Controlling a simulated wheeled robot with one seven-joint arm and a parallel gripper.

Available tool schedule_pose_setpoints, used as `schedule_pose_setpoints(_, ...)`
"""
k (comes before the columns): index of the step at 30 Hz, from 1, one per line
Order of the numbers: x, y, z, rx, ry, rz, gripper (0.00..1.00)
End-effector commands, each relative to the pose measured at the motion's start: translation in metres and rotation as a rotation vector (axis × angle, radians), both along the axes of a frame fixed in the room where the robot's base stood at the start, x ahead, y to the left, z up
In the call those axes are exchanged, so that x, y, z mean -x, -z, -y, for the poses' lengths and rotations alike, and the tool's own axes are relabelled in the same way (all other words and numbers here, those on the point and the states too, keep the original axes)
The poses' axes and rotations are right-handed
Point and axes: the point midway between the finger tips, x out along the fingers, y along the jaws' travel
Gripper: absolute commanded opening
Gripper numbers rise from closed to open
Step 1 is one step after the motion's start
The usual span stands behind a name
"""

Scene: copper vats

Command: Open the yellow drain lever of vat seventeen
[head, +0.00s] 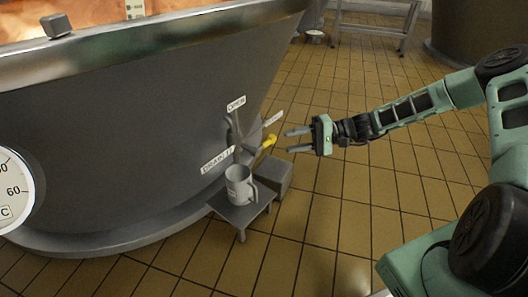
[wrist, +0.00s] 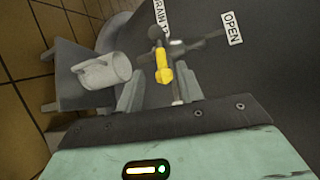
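The vat (head: 130,130) is a large dark grey tub with a metal rim, filling the left of the head view. A drain fitting with a yellow-ended lever (head: 269,141) sticks out low on its right side. A "DRAIN 1..." label (head: 217,160) with its end unclear, and an "OPEN" label (head: 236,103), sit around the fitting. My gripper (head: 290,140) is open and empty, its fingers pointing at the yellow lever end, just short of it. In the wrist view the yellow lever (wrist: 163,70) lies between and beyond my fingers (wrist: 160,92), and the OPEN label (wrist: 232,28) is at upper right.
A light grey mug (head: 240,185) stands on a small low stand (head: 236,216) below the drain, with a grey box (head: 275,175) beside it. A third label (head: 273,119) is unreadable. The tiled floor (head: 370,210) is clear to the right. A gauge (head: 15,190) is at left.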

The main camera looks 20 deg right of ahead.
Motion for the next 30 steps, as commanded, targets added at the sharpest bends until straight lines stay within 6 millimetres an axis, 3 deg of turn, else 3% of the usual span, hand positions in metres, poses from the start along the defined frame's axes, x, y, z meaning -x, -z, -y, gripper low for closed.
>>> schedule_pose_setpoints(6,-0.009,0.011,-0.046,0.000,-0.004,0.002,0.37)
schedule_pose_setpoints(12,-0.016,0.014,-0.074,0.001,-0.002,0.001,0.37)
schedule_pose_setpoints(18,-0.019,0.013,-0.087,0.002,-0.001,0.000,0.37)
schedule_pose_setpoints(26,-0.019,0.012,-0.088,0.001,0.000,0.001,0.37)
schedule_pose_setpoints(27,-0.019,0.012,-0.088,0.001,0.000,0.001,0.34)
schedule_pose_setpoints(30,-0.019,0.012,-0.088,0.001,0.000,0.000,0.06)
